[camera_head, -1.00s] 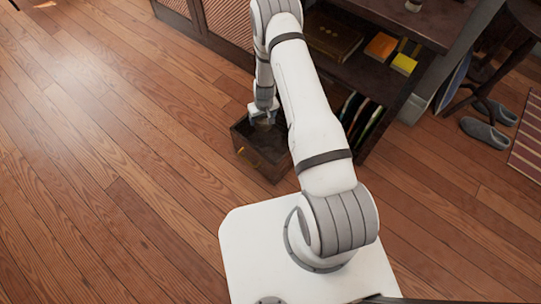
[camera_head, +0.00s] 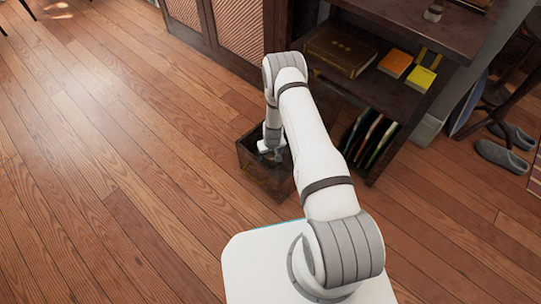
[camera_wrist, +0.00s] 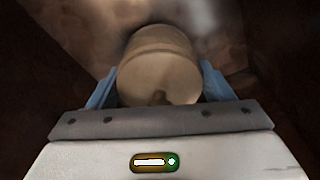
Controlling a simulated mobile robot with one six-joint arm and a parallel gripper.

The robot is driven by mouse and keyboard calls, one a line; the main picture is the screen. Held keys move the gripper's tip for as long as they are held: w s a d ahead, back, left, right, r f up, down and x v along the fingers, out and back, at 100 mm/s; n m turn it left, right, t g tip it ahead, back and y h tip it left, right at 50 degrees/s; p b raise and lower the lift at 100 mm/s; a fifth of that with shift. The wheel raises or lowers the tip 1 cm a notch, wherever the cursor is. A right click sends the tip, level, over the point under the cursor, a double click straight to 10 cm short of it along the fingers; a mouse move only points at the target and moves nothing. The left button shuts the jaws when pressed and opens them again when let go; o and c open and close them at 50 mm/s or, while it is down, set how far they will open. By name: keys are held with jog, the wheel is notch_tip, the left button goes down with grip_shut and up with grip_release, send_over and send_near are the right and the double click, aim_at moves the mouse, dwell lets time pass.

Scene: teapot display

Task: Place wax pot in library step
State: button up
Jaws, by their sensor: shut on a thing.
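The wax pot (camera_wrist: 158,68) is a pale beige, rounded cylinder in the middle of the wrist view. The blue fingers of my gripper (camera_wrist: 158,84) are shut on it, one on each side. In the head view my gripper (camera_head: 270,149) is down at the open top of a dark wooden box (camera_head: 262,177) on the floor, which I take for the library step. The pot cannot be made out there. Dark brown surfaces surround the pot in the wrist view. Whether it touches the bottom cannot be told.
A dark shelf unit (camera_head: 402,98) stands close behind and right of the box. It holds a large brown book (camera_head: 341,48), an orange block (camera_head: 395,64), a yellow one (camera_head: 421,79) and upright folders (camera_head: 368,138). Grey slippers (camera_head: 502,157) lie at far right. The left floor is clear.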

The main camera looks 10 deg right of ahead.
jog(key=shift+w+f, duration=0.1)
jog(key=o, duration=1.3)
jog(key=shift+f, duration=0.15)
